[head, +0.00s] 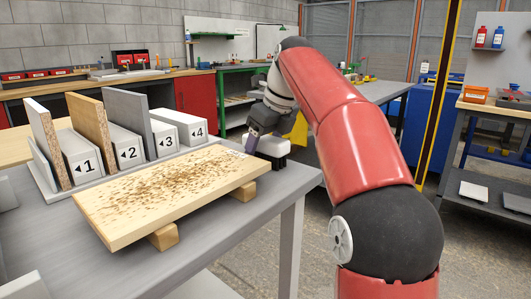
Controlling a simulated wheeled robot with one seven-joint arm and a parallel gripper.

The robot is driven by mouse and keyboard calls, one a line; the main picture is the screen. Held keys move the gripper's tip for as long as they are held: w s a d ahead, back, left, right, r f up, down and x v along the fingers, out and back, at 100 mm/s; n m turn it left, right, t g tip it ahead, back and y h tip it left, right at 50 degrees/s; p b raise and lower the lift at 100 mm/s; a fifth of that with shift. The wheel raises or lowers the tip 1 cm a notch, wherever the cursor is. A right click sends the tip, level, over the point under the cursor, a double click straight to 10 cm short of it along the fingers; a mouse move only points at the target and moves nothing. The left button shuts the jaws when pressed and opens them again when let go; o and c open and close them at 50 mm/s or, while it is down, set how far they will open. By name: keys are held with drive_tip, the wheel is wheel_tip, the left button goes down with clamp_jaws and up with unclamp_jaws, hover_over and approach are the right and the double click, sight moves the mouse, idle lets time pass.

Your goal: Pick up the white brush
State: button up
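The white brush (273,146) has a white body with dark bristles below it. It is at the far right corner of the grey table (258,222), just beyond the wooden board. My gripper (253,143) is at the end of the red arm, pointing down at the brush's left end. It overlaps the brush in the picture. The fingers are small and partly hidden, so I cannot tell whether they touch the brush or are closed.
A wooden board (155,205) covered in brown specks lies on two wooden blocks (163,237) in front of the brush. A rack with upright boards and white blocks numbered 1 to 4 (82,160) stands behind it at left. Workbenches line the back.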

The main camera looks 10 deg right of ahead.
drive_tip(key=shift+f, duration=0.25)
idle(0.5)
drive_tip(key=shift+c, duration=0.3)
drive_tip(key=c, duration=1.1)
drive_tip(key=shift+r, duration=0.15)
wheel_tip(320, 180, up, 8)
drive_tip(key=p, duration=0.4)
drive_tip(key=shift+w+r, duration=0.1)
drive_tip(key=shift+r, duration=1)
